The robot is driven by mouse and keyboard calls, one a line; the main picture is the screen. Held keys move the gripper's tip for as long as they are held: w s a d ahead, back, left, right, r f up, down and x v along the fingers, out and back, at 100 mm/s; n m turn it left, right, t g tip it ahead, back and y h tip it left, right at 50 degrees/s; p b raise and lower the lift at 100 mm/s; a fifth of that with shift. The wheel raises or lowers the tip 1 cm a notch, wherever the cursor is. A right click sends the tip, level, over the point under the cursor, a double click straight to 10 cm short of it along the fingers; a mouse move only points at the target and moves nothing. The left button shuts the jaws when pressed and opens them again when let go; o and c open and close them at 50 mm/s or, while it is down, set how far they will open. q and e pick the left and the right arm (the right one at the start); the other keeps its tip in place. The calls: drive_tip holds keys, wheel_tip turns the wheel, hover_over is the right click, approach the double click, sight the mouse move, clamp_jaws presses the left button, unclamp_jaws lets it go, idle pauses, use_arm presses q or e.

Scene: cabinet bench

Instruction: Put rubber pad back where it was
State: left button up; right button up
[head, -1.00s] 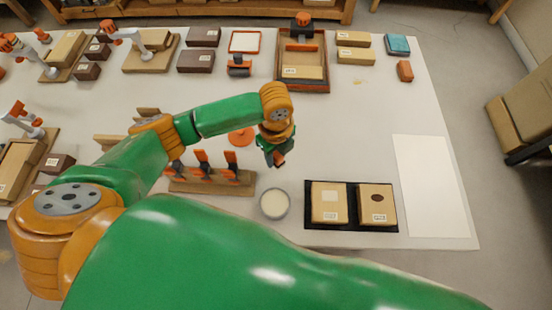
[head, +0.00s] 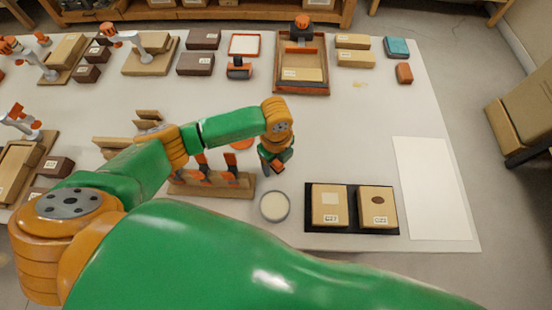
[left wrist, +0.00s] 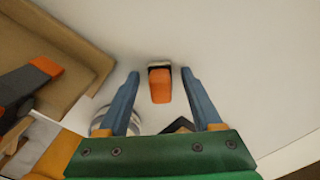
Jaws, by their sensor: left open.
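My left gripper (head: 275,168) is over the middle of the bench, to the right of the wooden rack (head: 215,183) and above the bowl in the picture. In the left wrist view my left gripper (left wrist: 160,90) is open, its blue fingers apart. A small orange piece with a dark and pale end (left wrist: 160,85) shows between the fingers, with a gap on each side. I cannot tell whether it is the rubber pad. My right gripper is not in view.
A round bowl (head: 274,207) with pale contents stands left of the black tray. A white sheet (head: 433,190) lies at right. A wooden box (head: 302,87), tan blocks and a small orange-brown block (head: 404,73) are at the back. The centre right is clear.

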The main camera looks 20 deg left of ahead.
sight(276, 162)
use_arm(q)
wheel_tip(276, 162, up, 12)
drive_tip(key=shift+r+p, duration=0.15)
drive_tip(key=shift+p, duration=0.25)
